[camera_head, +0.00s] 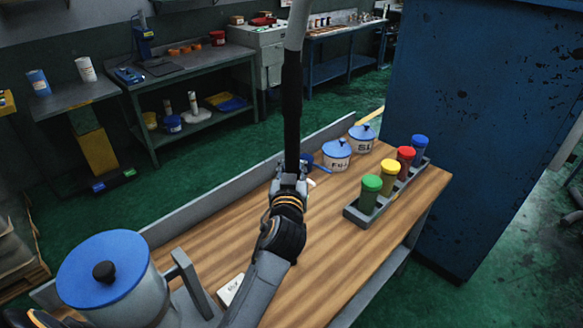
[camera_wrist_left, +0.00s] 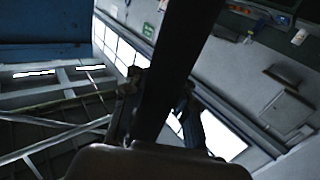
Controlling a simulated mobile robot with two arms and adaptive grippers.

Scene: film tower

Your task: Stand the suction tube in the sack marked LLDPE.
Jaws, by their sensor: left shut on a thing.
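My left gripper (camera_head: 290,182) is shut on the suction tube (camera_head: 291,105), above the wooden worktop. The tube stands nearly upright, black along its lower part and grey above, and its top runs out of the picture. In the left wrist view, the dark tube (camera_wrist_left: 178,65) rises slantwise from between the fingers of the left gripper (camera_wrist_left: 155,120). The tube's lower end is hidden behind the gripper. No sack marked LLDPE shows in either view. My right gripper is not in view.
The wooden worktop (camera_head: 335,235) holds a large blue-lidded pot (camera_head: 110,285), two small lidded pots (camera_head: 337,152) and a rack (camera_head: 352,216) of coloured-lidded jars. A blue cabinet (camera_head: 480,120) stands right. Green floor (camera_head: 215,150) lies open beyond, before the back benches.

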